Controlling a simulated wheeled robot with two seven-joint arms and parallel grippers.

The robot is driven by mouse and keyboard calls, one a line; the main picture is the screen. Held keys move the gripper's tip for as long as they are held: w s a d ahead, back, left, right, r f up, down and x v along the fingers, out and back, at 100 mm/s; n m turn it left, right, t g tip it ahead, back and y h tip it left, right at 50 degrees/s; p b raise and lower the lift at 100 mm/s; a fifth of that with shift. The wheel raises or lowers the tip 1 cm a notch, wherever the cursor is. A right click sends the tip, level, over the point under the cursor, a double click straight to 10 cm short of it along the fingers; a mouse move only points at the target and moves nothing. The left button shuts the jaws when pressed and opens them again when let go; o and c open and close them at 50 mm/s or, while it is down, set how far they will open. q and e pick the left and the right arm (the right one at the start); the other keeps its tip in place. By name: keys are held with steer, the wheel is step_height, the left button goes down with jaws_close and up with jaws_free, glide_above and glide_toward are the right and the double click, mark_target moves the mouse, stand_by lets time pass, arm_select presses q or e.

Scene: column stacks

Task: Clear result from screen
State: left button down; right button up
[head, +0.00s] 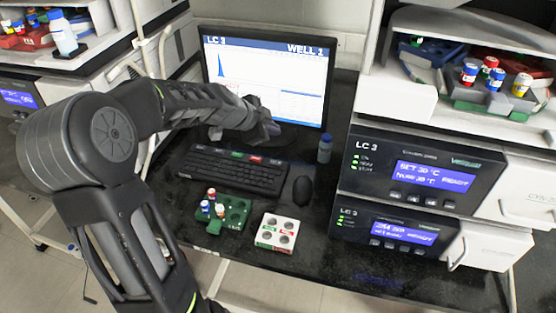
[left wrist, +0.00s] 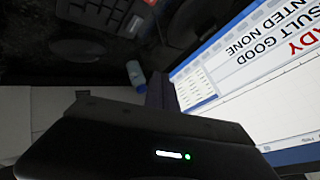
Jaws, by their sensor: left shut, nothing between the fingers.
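The monitor screen (head: 285,85) is lit, with "LC 3" and "WELL 1" in its header and a blue peak plotted at left. In the left wrist view the screen (left wrist: 260,65) shows part of the words "RESULT GOOD" and "NONE", turned over, with red letters beside them. The black keyboard (head: 225,172) lies in front of the monitor, with a green key (head: 236,154) and a red key (head: 256,160) along its back edge. My left gripper (head: 272,130) is shut and empty, in front of the screen's lower part and above the keyboard's back edge. I cannot tell whether it touches anything. My right gripper is out of view.
A mouse (head: 303,190) and a small blue bottle (head: 325,148) stand right of the keyboard. A green rack (head: 235,212) with several vials and a white rack (head: 277,233) sit in front. Stacked LC 3 instruments (head: 415,170) close off the right side.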

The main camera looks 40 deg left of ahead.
arm_select(q)
steer(key=shift+f, duration=0.1)
steer(key=b, duration=0.5)
glide_above(273, 164)
step_height(273, 164, down, 8)
steer(key=shift+w, duration=0.1)
steer(key=shift+f+b, duration=0.35)
steer(key=shift+b, duration=0.35)
stand_by(1.3)
steer(key=shift+f+b, duration=0.45)
steer(key=shift+b, duration=0.5)
steer(key=shift+f+b, duration=0.4)
steer(key=shift+b, duration=0.35)
stand_by(0.5)
steer(key=shift+r, duration=0.85)
